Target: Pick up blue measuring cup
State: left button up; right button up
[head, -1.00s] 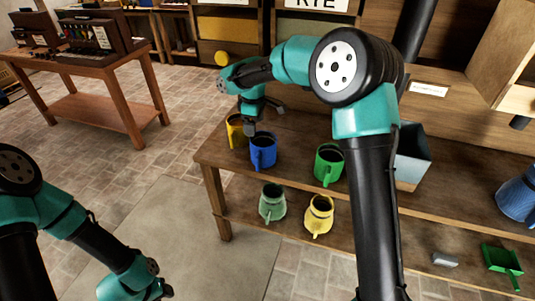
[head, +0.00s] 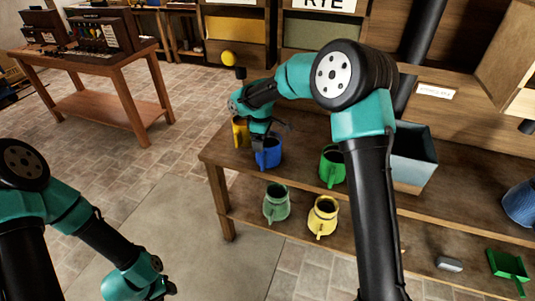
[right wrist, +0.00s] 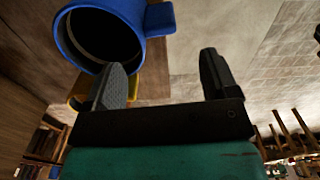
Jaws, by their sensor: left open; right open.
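The blue measuring cup (head: 267,155) stands on the workbench's upper top, between a yellow cup (head: 240,133) and a green cup (head: 332,165). My right gripper (head: 272,131) is over the blue cup's rim in the head view and hides part of it. In the right wrist view, the blue cup (right wrist: 68,38) shows its dark opening at upper left. Its handle (right wrist: 160,20) lies beyond the gap between the open, empty fingers (right wrist: 163,82). My left gripper (head: 164,290) is open and empty, low over the floor at the bottom left.
On the lower shelf stand a pale green jug (head: 276,204) and a yellow jug (head: 322,217). A grey metal bin (head: 412,175) is right of the green cup.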

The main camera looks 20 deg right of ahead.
aim_at(262, 158)
jog(key=shift+f, duration=2.2)
jog(key=shift+d+f, duration=0.1)
jog(key=shift+f, duration=2.5)
jog(key=c, duration=1.4)
